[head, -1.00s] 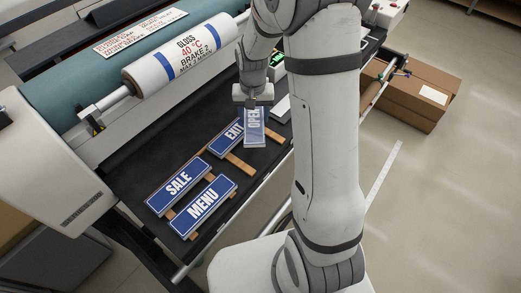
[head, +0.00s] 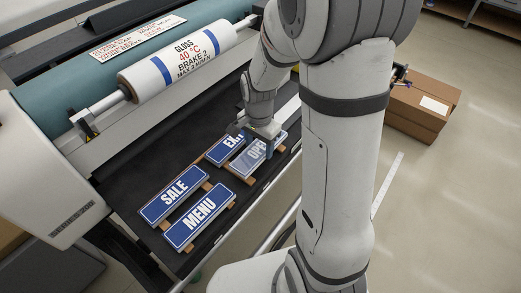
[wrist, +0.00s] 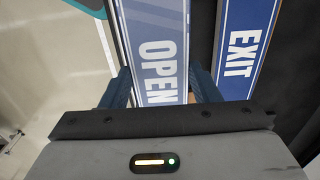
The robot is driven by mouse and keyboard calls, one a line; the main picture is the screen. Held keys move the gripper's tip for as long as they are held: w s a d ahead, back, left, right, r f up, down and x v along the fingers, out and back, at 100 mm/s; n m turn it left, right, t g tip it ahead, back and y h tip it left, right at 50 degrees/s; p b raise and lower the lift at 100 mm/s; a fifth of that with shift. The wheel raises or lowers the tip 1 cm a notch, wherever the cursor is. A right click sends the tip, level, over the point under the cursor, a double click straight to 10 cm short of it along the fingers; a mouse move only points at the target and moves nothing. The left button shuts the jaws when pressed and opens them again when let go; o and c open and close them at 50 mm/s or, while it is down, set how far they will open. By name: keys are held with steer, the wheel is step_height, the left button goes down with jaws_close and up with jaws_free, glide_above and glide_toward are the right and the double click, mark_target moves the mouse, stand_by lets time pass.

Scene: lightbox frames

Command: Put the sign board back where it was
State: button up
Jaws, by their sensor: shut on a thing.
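The OPEN sign board (head: 248,160) is blue with a paler, hazy face. My gripper (head: 262,133) is shut on it near its right end. In the wrist view the OPEN board (wrist: 155,45) runs between my two fingers (wrist: 160,88). It lies along the wooden slats, beside the EXIT board (head: 226,150); whether it rests on them or hovers just above I cannot tell. The EXIT board also shows in the wrist view (wrist: 243,45), apart from it. The SALE board (head: 174,195) and MENU board (head: 200,216) lie on slats to the left.
The black table (head: 125,181) carries the boards. A laminator roll labelled GLOSS (head: 180,62) lies behind them. A cardboard box (head: 422,108) stands at the right. My arm hides part of the table's right end.

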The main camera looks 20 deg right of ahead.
mark_target(259, 148)
steer(key=shift+f, duration=1.35)
steer(key=shift+f, duration=0.1)
steer(key=o, duration=1.1)
